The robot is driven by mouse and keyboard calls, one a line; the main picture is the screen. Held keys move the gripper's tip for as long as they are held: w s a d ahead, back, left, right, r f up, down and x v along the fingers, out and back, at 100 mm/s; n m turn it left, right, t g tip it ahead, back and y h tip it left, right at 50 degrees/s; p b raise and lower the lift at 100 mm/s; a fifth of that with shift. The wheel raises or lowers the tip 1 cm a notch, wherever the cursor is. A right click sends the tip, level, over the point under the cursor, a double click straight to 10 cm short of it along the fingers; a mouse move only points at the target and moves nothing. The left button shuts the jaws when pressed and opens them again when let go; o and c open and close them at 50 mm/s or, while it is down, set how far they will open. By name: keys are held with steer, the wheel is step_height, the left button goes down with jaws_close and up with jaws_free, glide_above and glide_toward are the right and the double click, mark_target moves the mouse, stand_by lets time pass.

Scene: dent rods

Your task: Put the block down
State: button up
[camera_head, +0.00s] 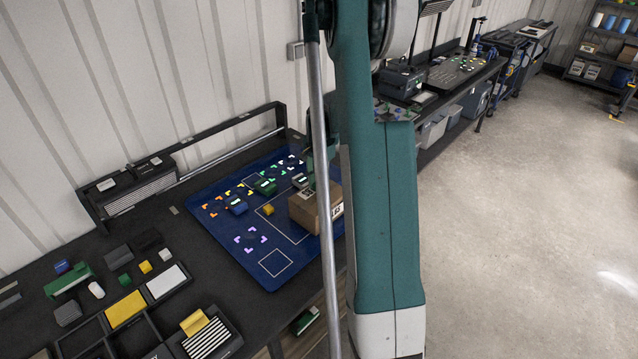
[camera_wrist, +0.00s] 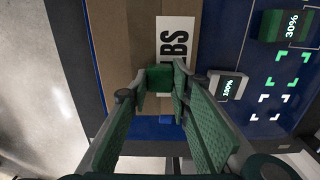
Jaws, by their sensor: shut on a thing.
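My gripper (camera_wrist: 160,88) is closed around a small green block (camera_wrist: 159,77), seen between its fingertips in the wrist view. Behind the block lies a cardboard box (camera_wrist: 133,45) with a white label; whether the block touches the box I cannot tell. In the head view my gripper is mostly hidden behind my arm, near the cardboard box (camera_head: 303,212) on the blue mat (camera_head: 225,228). The held block is not clear there.
A grey block marked 100% (camera_wrist: 228,86) and a green block marked 30% (camera_wrist: 286,26) are right of the gripper. A blue block (camera_head: 237,208) and yellow block (camera_head: 268,209) stand on the mat among coloured corner marks. Trays (camera_head: 126,309) and loose blocks lie front left.

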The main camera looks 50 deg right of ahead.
mark_target(319, 183)
steer(key=shift+f, duration=0.15)
steer(key=o, duration=0.8)
steer(key=shift+r, duration=0.2)
steer(key=shift+r+b, duration=0.35)
steer(key=shift+r, duration=5.65)
